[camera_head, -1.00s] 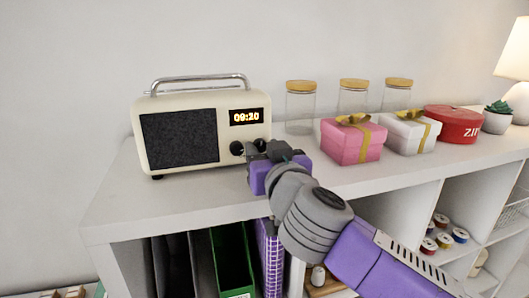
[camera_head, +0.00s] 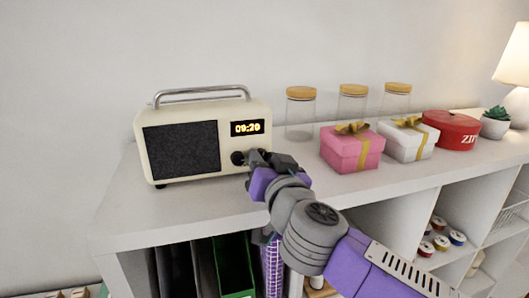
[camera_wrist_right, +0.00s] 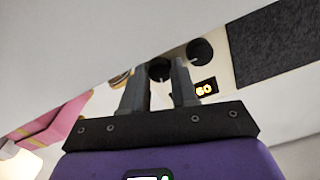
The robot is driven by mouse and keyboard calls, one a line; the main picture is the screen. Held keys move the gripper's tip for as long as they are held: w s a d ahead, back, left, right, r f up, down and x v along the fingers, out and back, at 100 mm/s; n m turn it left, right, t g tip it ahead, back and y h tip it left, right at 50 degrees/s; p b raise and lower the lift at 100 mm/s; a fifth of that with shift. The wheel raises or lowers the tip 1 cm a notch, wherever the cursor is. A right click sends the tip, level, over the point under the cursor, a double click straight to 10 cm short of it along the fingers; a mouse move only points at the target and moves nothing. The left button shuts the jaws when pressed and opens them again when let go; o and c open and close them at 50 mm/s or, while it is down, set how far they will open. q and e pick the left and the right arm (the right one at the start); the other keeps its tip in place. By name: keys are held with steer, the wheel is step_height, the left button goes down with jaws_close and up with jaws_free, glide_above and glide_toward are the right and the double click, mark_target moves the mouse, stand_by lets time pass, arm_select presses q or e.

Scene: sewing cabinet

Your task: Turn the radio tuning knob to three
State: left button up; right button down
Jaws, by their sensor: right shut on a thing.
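The cream radio (camera_head: 200,110) stands on the left of the cabinet top, with a dark speaker panel, a metal handle and a lit display (camera_head: 247,128) reading 09:20. The left knob (camera_head: 237,158) is black and clear of my fingers. My right gripper (camera_head: 264,158) is at the radio's lower right front and hides the right knob in the head view. In the right wrist view, that black knob (camera_wrist_right: 159,69) sits between the fingertips of my gripper (camera_wrist_right: 158,66), which is shut on it. The other knob (camera_wrist_right: 199,51) is beside it. Knob markings are too small to read. My left gripper is not in view.
Several glass jars (camera_head: 300,112) stand behind my right gripper. A pink gift box (camera_head: 350,152), a white gift box (camera_head: 408,142) and a red tin (camera_head: 452,130) stand to the right. The white cabinet top (camera_head: 180,213) is clear in front of the radio.

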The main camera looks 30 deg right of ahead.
steer(key=shift+m, duration=0.5)
steer(key=c, duration=1.1)
jaws_free()
steer(key=shift+s, duration=0.15)
steer(key=p+v, duration=0.1)
steer(key=v, duration=0.5)
steer(key=shift+r, duration=0.1)
steer(key=shift+s+a+p, duration=0.25)
steer(key=shift+s+p, duration=0.05)
steer(key=shift+s, duration=0.35)
steer(key=shift+c, duration=0.2)
